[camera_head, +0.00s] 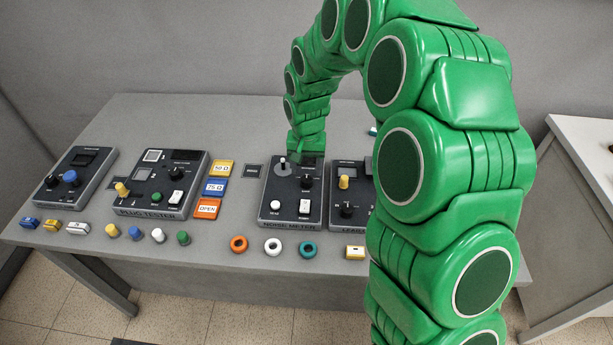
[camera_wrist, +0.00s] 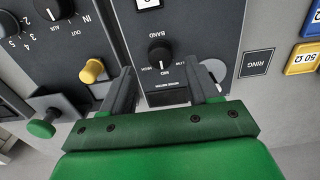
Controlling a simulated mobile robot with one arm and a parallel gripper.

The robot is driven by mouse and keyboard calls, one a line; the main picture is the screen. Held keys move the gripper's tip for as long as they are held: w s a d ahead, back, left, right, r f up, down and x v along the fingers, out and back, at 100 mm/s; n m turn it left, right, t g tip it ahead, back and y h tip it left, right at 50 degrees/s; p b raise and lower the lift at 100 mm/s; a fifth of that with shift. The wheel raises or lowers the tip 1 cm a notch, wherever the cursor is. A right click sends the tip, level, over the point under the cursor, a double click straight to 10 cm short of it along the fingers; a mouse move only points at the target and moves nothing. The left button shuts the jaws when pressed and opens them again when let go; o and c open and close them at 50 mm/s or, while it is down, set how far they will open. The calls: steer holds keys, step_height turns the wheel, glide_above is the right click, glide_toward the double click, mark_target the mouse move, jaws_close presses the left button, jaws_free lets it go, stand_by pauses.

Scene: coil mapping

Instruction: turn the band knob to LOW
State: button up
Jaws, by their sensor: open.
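The noise meter (camera_head: 290,214) is a dark box on the grey table. Its black band knob (camera_wrist: 160,55) sits under the upside-down BAND label in the wrist view, and its white pointer line appears to point at MID. The knob also shows in the head view (camera_head: 306,182). In the head view my gripper (camera_head: 306,152) is at the meter's far edge.
A lever on a round grey plate (camera_wrist: 216,70) is close to my right finger in the wrist view. A yellow knob (camera_wrist: 92,70) on the neighbouring box is near the left finger. Coloured rings (camera_head: 273,247) lie in front, and labelled blocks (camera_head: 214,187) lie left.

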mark_target(306, 179)
steer(key=shift+f, duration=2.25)
steer(key=shift+c, duration=0.2)
steer(key=c, duration=1)
